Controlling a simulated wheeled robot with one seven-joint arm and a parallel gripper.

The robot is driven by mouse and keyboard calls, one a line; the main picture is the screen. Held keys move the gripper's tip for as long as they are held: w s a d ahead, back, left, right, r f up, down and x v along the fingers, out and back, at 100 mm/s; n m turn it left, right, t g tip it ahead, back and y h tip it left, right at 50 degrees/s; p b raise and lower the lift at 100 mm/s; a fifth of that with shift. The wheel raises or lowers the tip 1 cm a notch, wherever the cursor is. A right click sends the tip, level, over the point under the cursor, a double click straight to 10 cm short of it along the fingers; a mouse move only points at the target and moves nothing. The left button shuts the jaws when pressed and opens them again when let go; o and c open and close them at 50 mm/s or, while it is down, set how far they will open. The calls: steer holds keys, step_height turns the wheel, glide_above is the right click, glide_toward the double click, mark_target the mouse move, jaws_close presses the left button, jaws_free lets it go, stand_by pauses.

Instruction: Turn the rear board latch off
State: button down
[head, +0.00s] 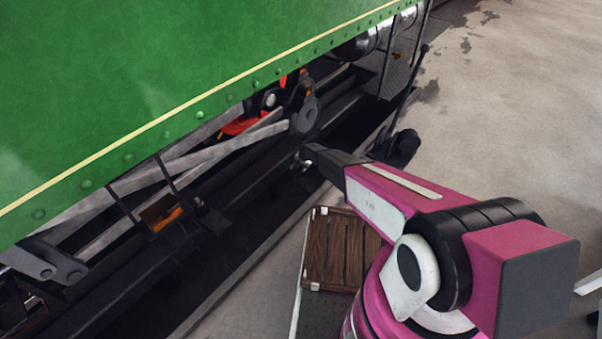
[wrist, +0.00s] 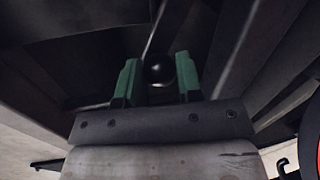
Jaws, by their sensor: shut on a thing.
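In the wrist view, the two green fingers of my gripper (wrist: 158,78) stand on either side of a dark round knob (wrist: 159,69), and the gripper is shut on it. The knob looks like the latch's handle end, but the rest of the latch is hidden in shadow. In the head view, my gripper (head: 303,160) reaches to the dark underside of the green tram (head: 150,90), beside the rods. The knob cannot be made out there, and I cannot tell the latch's position.
Grey connecting rods (head: 210,155) and an orange-red part (head: 243,124) lie close by under the tram's side. A dark upright lever (head: 414,85) stands beyond my gripper. A brown slatted wooden piece (head: 340,250) is below my arm. Grey pavement (head: 510,90) at the right is clear.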

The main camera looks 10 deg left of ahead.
steer(key=shift+w+a, duration=0.1)
steer(key=shift+w, duration=0.1)
steer(key=shift+a+n, duration=0.1)
steer(key=shift+n, duration=0.4)
steer(key=shift+w, duration=0.1)
steer(key=c, duration=0.8)
jaws_free()
steer(key=shift+r, duration=0.1)
steer(key=shift+s+d+r, duration=0.1)
steer(key=shift+d+r, duration=0.1)
steer(key=shift+r, duration=1)
steer(key=shift+s+d+r, duration=0.1)
steer(key=shift+d+r, duration=0.15)
steer(key=shift+r, duration=0.95)
steer(key=shift+d+r, duration=0.2)
steer(key=shift+r, duration=1)
